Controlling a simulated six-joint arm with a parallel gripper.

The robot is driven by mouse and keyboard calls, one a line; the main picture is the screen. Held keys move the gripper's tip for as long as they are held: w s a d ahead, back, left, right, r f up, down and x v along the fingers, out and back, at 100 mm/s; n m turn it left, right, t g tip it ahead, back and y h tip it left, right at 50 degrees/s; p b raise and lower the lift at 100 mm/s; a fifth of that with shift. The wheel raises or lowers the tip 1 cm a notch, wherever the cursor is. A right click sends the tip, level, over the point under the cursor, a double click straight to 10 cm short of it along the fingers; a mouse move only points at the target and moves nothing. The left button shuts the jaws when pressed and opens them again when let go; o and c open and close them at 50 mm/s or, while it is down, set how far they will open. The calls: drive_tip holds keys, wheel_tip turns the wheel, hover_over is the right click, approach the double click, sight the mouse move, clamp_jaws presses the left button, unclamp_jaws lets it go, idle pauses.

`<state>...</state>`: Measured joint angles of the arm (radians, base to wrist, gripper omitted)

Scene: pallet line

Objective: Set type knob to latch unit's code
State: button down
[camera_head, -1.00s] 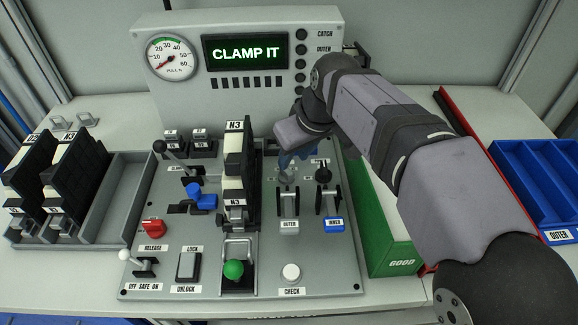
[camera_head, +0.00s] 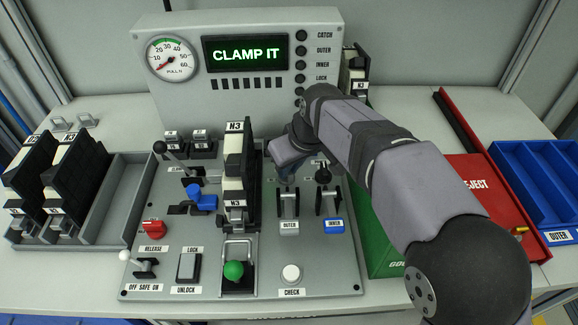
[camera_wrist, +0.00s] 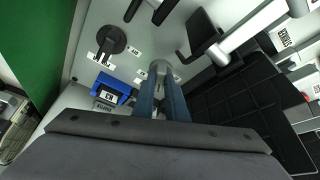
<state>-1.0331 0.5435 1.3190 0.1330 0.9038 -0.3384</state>
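The latch unit (camera_head: 233,165), black and cream, stands upright in the middle slot of the panel. Its labels read N3. My gripper (camera_head: 288,172) points down at the panel just right of the unit. In the wrist view its two blue-grey fingers (camera_wrist: 164,88) reach to a round grey knob (camera_wrist: 161,70), which lies at the fingertips. Small labels sit around it, too small to read surely. I cannot tell whether the fingers press on it. A black round knob (camera_head: 323,175) is beside it on the right, and shows in the wrist view (camera_wrist: 112,40).
OUTER (camera_head: 289,203) and INNER (camera_head: 328,203) levers stand just in front of my gripper. A green bin (camera_head: 377,240) and a red REJECT bin (camera_head: 480,185) lie right. A tray (camera_head: 120,200) with more units is left.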

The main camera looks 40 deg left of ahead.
idle(0.4)
drive_tip(key=m+p, duration=0.1)
drive_tip(key=m, duration=0.1)
drive_tip(key=m+t+p, duration=0.1)
drive_tip(key=shift+s+a+r+m+h+p, duration=0.1)
drive_tip(key=shift+s+r+m+h+p, duration=0.05)
drive_tip(key=shift+s+m+h+p, duration=0.2)
drive_tip(key=shift+a+m+t+h+p, duration=0.15)
drive_tip(key=shift+m+t+h+p, duration=0.4)
drive_tip(key=shift+m, duration=1.3)
drive_tip(key=c, duration=1.8)
unclamp_jaws()
drive_tip(key=shift+o, duration=0.2)
